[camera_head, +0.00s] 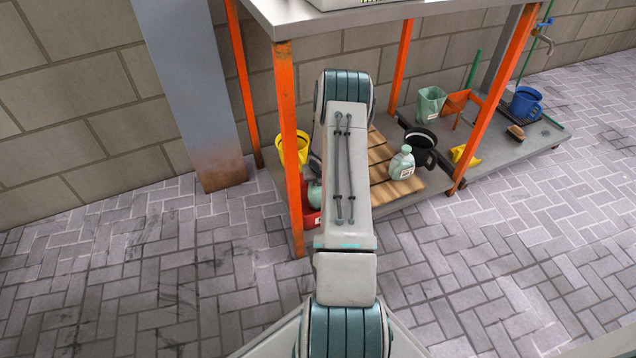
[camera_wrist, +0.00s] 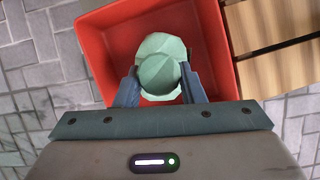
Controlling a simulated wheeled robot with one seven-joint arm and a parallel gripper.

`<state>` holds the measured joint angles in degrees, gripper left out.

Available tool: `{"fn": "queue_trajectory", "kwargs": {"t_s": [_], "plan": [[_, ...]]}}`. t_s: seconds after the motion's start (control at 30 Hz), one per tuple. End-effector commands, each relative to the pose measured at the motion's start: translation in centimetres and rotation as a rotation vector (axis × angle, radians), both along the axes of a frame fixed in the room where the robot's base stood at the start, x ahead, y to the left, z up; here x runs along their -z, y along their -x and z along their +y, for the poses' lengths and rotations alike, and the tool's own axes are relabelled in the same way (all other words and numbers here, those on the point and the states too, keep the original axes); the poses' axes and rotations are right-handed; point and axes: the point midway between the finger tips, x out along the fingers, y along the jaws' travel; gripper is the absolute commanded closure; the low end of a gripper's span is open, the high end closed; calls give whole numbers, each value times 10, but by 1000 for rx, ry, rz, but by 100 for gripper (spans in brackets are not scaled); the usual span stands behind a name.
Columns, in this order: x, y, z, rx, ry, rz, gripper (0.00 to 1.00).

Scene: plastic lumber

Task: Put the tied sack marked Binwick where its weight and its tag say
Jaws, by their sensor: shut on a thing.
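My gripper (camera_wrist: 160,82) is shut on a pale green tied sack (camera_wrist: 162,50), with a blue-grey finger on each side of it. The sack's knotted top faces the wrist camera. No tag or writing on it can be read. The sack is within the outline of a red open crate (camera_wrist: 97,50); I cannot tell whether it touches the bottom. In the head view my arm hides my gripper, and a bit of the sack (camera_head: 315,194) shows beside the arm, above the red crate (camera_head: 312,219).
A pale green rounded, labelled container (camera_head: 402,164) stands on a slatted wooden board (camera_head: 381,172) right of my arm. A yellow bucket (camera_head: 302,148) and dark pot (camera_head: 421,146) are near. Orange table legs (camera_head: 289,150) flank the low shelf. The front floor is clear.

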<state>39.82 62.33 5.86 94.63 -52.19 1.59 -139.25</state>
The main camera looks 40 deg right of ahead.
Motion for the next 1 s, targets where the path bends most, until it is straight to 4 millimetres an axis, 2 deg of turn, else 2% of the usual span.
{"fn": "queue_trajectory", "kwargs": {"t_s": [0.27,0.3,0.37,0.4,0.73,0.87,1.0], "plan": [[0,-1,0,0,1,-2,100],[2,0,0,1,0,-1,61],[1,0,0,1,0,-1,45],[1,0,0,1,0,-1,42],[-5,0,0,0,0,-1,42],[-23,6,3,0,0,-1,42],[-53,16,9,-1,1,-2,42]]}}
